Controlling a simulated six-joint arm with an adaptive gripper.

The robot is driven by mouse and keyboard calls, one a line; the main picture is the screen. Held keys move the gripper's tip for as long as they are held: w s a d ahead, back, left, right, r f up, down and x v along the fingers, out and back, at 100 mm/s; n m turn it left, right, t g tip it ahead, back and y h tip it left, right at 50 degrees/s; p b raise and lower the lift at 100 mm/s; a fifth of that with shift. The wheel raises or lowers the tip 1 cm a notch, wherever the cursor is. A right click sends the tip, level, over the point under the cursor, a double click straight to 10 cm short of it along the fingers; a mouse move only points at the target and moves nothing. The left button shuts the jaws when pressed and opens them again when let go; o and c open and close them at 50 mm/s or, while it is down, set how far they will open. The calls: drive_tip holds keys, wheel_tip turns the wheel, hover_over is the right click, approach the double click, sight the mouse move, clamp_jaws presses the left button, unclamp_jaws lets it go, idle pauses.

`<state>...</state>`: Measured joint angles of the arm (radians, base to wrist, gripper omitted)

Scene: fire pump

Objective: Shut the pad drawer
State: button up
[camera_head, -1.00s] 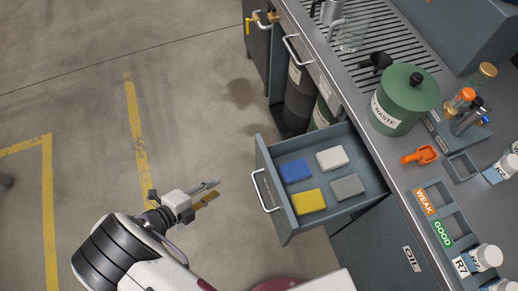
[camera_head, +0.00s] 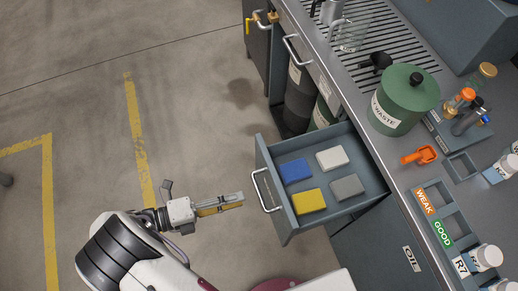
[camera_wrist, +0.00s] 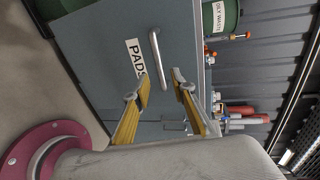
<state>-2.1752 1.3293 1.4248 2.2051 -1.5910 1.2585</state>
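The pad drawer (camera_head: 337,217) is pulled out from the grey bench in the head view. It holds a blue pad (camera_head: 296,171), a white pad (camera_head: 332,158), a yellow pad (camera_head: 308,201) and a grey pad (camera_head: 347,187). Its metal handle (camera_head: 263,190) is on the front. My gripper (camera_head: 241,198) is just left of the handle, apart from it, pointing at the drawer front. In the wrist view, the drawer front (camera_wrist: 112,50) has a PADS label and the handle (camera_wrist: 156,58). My gripper (camera_wrist: 161,78) shows its two fingers spread with nothing between them.
The bench top above carries a green waste bin (camera_head: 404,100), an orange scoop (camera_head: 419,155) and several bottles. An OIL-labelled front (camera_head: 410,259) is below right of the drawer.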

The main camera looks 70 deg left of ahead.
sight(259, 193)
drive_tip(key=shift+w, duration=0.1)
drive_tip(key=shift+x, duration=3.8)
clamp_jaws()
